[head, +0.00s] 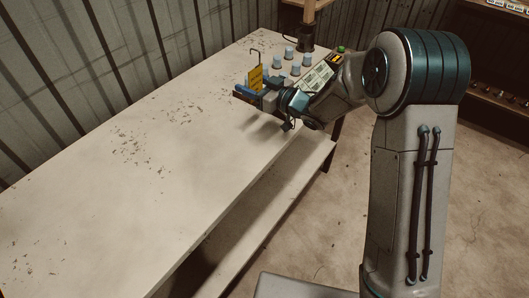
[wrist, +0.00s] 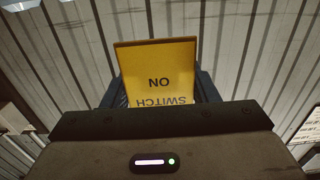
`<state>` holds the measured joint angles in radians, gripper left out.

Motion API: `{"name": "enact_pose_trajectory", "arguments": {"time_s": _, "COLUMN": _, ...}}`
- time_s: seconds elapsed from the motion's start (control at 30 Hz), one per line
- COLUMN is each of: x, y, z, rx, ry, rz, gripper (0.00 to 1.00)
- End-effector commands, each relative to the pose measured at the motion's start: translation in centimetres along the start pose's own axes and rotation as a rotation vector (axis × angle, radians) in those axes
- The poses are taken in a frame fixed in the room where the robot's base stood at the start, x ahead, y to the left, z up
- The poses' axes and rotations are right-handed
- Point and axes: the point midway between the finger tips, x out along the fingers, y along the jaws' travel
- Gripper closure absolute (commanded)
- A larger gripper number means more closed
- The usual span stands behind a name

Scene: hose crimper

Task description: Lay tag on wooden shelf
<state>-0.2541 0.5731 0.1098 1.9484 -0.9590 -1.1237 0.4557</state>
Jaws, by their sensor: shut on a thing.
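The yellow tag (head: 256,78) stands upright between the fingers of my gripper (head: 260,90), which is shut on it above the far part of the pale table. In the wrist view the tag (wrist: 158,65) shows dark lettering, upside down, with "SWITCH" and "ON" readable; its lower part is hidden by the gripper body. A thin wire loop (head: 255,50) shows just above the tag in the head view.
Several grey-blue cups (head: 289,52) stand beyond my gripper. A black cylinder (head: 306,37) is behind them, and a pale printed panel (head: 317,77) lies to the right. The long worn table (head: 110,200) is clear in front. A corrugated wall (head: 60,60) runs along its left side.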

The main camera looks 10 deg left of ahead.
Motion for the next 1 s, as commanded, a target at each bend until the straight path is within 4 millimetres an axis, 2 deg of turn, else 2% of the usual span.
{"name": "enact_pose_trajectory", "arguments": {"time_s": 0.3, "x": -5.2, "y": -4.5, "z": 4.1, "rx": 0.005, "ry": -0.004, "rz": -0.001, "gripper": 0.65}}
{"name": "enact_pose_trajectory", "arguments": {"time_s": 0.5, "x": -7.6, "y": -6.7, "z": 6.1, "rx": 0.005, "ry": -0.002, "rz": 0.000, "gripper": 0.65}}
{"name": "enact_pose_trajectory", "arguments": {"time_s": 0.67, "x": -8.3, "y": -7.2, "z": 6.8, "rx": 0.003, "ry": -0.001, "rz": 0.001, "gripper": 0.65}}
{"name": "enact_pose_trajectory", "arguments": {"time_s": 1.0, "x": -8.2, "y": -7.2, "z": 10.4, "rx": 0.001, "ry": -0.001, "rz": 0.000, "gripper": 0.65}}
